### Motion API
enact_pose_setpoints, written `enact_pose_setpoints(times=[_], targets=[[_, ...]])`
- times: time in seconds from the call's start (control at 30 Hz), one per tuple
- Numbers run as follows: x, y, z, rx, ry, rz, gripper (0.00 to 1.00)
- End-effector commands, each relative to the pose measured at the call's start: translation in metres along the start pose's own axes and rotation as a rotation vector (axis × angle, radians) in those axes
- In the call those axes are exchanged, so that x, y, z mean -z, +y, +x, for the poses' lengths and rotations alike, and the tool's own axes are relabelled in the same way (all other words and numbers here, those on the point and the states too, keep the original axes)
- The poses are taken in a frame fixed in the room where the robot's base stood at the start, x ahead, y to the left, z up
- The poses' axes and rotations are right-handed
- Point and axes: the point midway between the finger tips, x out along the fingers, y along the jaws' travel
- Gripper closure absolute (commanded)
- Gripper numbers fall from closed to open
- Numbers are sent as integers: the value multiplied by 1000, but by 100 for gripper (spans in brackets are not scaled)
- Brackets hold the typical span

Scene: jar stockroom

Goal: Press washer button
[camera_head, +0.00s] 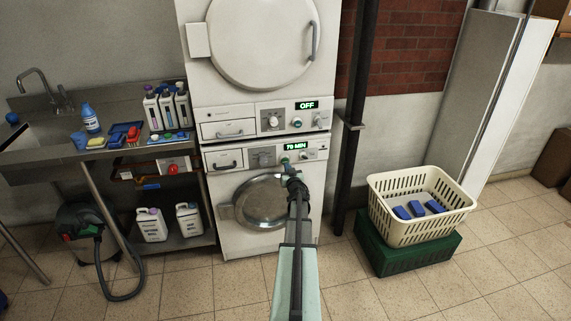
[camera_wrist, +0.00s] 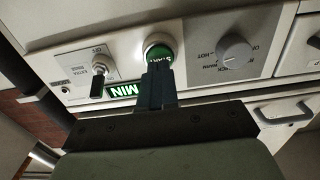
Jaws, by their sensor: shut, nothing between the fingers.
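The washer (camera_head: 231,190) is the lower machine of a white stack, with a round door and a control panel. Its display (camera_head: 296,146) is lit green and reads "79 MIN". In the wrist view the green START button (camera_wrist: 160,52) with a pale ring sits between a toggle switch (camera_wrist: 98,72) and a grey knob (camera_wrist: 234,51). My gripper (camera_wrist: 157,70) is shut and empty, with its fingertips at the lower part of the button; they look to be touching it. In the head view my gripper (camera_head: 287,166) is at the panel and partly hides the button.
A dryer (camera_head: 262,45) showing "OFF" stands on top. A steel sink bench (camera_head: 60,150) with bottles is to the left, a vacuum (camera_head: 88,220) below it. A cream basket (camera_head: 390,228) sits on a green crate (camera_head: 410,262) to the right. A dark pipe (camera_head: 351,150) runs beside the washer.

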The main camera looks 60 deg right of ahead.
Motion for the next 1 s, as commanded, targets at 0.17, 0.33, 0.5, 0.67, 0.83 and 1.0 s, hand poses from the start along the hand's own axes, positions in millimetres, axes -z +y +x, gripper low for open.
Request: enact_pose_setpoints(times=[0.17, 0.33, 0.5, 0.67, 0.83, 1.0], targets=[[0, 0, 0, 0, 0, 0, 100], [0, 0, 0, 0, 0, 0, 100], [0, 0, 1, 0, 0, 0, 100], [0, 0, 3, 0, 0, 0, 100], [0, 0, 6, 0, 0, 0, 100], [0, 0, 9, 0, 0, 0, 100]])
